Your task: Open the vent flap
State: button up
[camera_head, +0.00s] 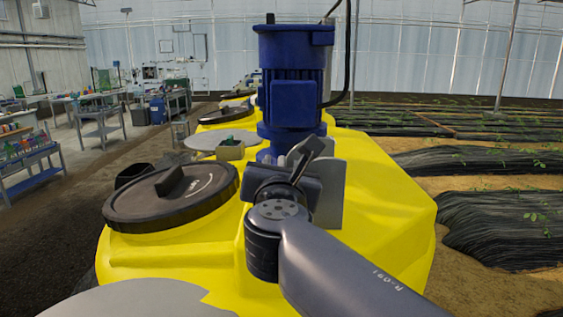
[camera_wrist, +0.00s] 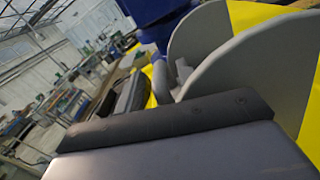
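My gripper (camera_head: 307,158) is over the yellow tank (camera_head: 385,205), just in front of the blue motor. Upright grey plates (camera_head: 331,190) stand right beside and behind it in the head view. In the wrist view, two rounded grey plates (camera_wrist: 266,65) fill the right side, close to the camera, with a curved grey piece (camera_wrist: 161,80) at their left. These may belong to the vent flap; I cannot tell which part is the flap. Dark parts of my gripper cover the bottom of the wrist view. Its finger gap is not clear, and I cannot tell whether it touches a plate.
A blue motor (camera_head: 293,85) with a black cable stands on the tank behind my gripper. A round black lid (camera_head: 172,197) with a raised handle lies to the left. A small beige box (camera_head: 230,150) sits farther back. Workbenches stand far left; planted beds lie right.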

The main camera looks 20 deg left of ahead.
jog(key=shift+w+a, duration=0.1)
jog(key=shift+w, duration=0.15)
jog(key=shift+c, duration=0.6)
grip_shut()
